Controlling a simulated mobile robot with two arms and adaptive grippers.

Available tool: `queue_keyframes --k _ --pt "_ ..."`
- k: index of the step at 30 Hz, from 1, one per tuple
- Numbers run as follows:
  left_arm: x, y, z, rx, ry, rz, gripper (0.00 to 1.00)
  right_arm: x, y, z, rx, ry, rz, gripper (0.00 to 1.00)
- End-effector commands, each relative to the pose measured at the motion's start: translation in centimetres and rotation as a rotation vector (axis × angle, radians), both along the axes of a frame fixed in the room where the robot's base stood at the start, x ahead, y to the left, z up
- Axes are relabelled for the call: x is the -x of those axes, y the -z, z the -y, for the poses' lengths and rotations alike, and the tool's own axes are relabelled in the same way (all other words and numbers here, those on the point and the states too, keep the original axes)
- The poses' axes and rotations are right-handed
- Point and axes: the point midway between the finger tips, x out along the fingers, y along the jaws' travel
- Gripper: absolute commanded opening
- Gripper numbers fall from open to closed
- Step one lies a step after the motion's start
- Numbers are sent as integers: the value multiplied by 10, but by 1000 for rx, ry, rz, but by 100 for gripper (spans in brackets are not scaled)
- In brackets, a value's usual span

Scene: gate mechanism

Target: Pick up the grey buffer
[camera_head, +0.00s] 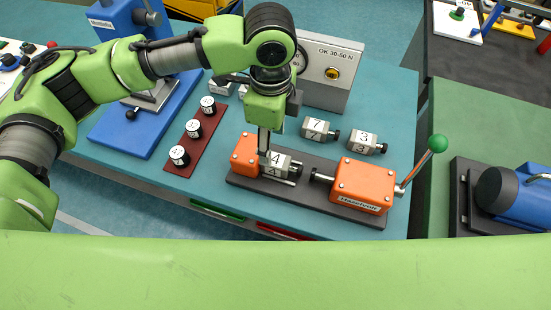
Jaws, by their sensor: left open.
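A grey buffer marked 4 (281,168) lies in the orange-and-black fixture, beside its left orange block (244,154). My left gripper (264,152) points down at the left end of this buffer, its fingers open. The fingers overlap the buffer in the picture, and I cannot tell if they touch it. Two more grey buffers lie on the teal table behind the fixture, one marked 7 (317,129) and one marked 3 (362,141). My right gripper is not in view.
The fixture's right orange block (364,184) carries a lever with a green ball (438,143). A dark red strip (194,140) with white-topped weights stands left. A grey gauge box (325,75) stands behind. A blue press stand (145,125) is at far left.

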Motion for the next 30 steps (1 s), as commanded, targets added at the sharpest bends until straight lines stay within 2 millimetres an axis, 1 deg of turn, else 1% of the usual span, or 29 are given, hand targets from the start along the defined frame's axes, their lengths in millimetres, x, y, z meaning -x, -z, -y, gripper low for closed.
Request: queue_keyframes --k 1,4,6,12,17,18,21,24,29,30 --pt "1 10 -1 -1 -2 -4 50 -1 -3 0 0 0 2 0" --pt "0 26 0 -1 -2 -2 50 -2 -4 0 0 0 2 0" --pt "0 34 0 0 -1 -1 50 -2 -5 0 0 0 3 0" --pt "1 46 2 0 -1 -1 50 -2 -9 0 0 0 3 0" --pt "3 69 7 -2 -1 -2 50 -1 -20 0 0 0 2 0" --pt "3 76 7 0 -2 -1 50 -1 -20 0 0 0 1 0" --pt "2 87 7 1 -2 0 50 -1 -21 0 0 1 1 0" --pt "2 92 7 1 -1 2 50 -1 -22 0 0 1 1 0" --pt "2 93 8 1 -1 2 50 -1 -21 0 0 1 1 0" --pt "2 92 8 2 -1 2 47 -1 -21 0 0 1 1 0"
